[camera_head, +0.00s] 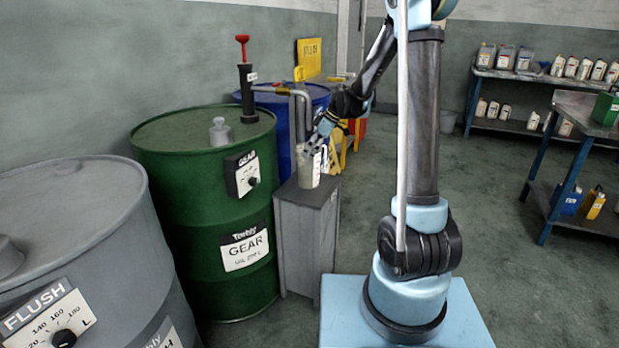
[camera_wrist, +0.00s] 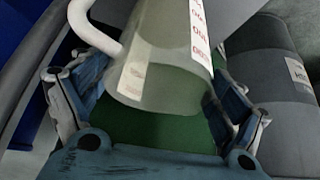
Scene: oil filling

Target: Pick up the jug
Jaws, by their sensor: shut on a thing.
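The jug (camera_head: 309,171) is a pale, translucent vessel with a white handle and a strip of red markings. In the head view it is upright at the top of the grey stand (camera_head: 305,240) beside the green drum; I cannot tell whether its base touches the stand. In the wrist view the jug (camera_wrist: 170,62) fills the space between the two fingers, with its handle toward the upper left. My gripper (camera_head: 314,146) is at the jug's upper part, shut on it. The far side of the jug is hidden.
A green drum (camera_head: 168,190) marked GEAR, with a red-handled pump (camera_head: 246,85), stands left of the stand. A grey FLUSH drum (camera_head: 75,215) is nearer, and a blue drum (camera_head: 283,125) is behind. Shelves (camera_head: 540,78) with bottles are at the right. Open floor lies between.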

